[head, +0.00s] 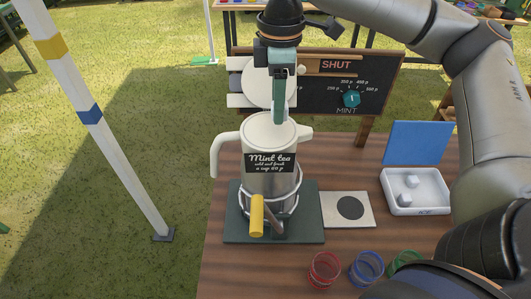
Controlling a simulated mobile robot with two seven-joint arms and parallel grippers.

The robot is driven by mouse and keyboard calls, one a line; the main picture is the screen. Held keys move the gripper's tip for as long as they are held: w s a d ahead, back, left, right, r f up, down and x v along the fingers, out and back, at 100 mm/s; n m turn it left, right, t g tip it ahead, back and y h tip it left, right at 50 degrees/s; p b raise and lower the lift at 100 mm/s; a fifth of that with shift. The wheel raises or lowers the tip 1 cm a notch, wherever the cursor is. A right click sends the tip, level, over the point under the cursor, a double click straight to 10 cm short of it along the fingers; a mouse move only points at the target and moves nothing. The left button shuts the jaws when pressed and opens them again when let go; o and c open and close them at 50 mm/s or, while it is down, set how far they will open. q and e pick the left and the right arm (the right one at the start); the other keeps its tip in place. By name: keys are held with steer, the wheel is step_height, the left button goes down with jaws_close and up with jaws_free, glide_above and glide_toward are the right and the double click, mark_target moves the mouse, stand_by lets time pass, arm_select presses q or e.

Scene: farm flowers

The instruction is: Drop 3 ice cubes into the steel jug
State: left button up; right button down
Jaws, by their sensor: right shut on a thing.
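The jug (268,133) stands upright on a dark green base (233,228). It has a cream upper body with a "Mint tea" label, a handle at the left, a spout at the right and a greyer, shiny lower part. My right gripper (279,112) points down over it, with its fingertips at the jug's top. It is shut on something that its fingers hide. I cannot tell if the jug's top is open. Pale ice cubes (411,181) lie in a white tray (420,210) at the right. My left gripper is not in view.
A blue lid (417,143) stands raised behind the tray. A pale square with a dark disc (350,208) lies beside the base. Red (324,270), blue (366,268) and green (403,262) glasses stand in front. A yellow handle (257,215) juts forward. A signboard (325,95) stands behind.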

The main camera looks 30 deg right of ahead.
steer(key=shift+f, duration=1.75)
steer(key=shift+c, duration=2.3)
jaws_free()
steer(key=shift+r, duration=0.1)
step_height(320, 180, up, 12)
steer(key=shift+r, duration=0.2)
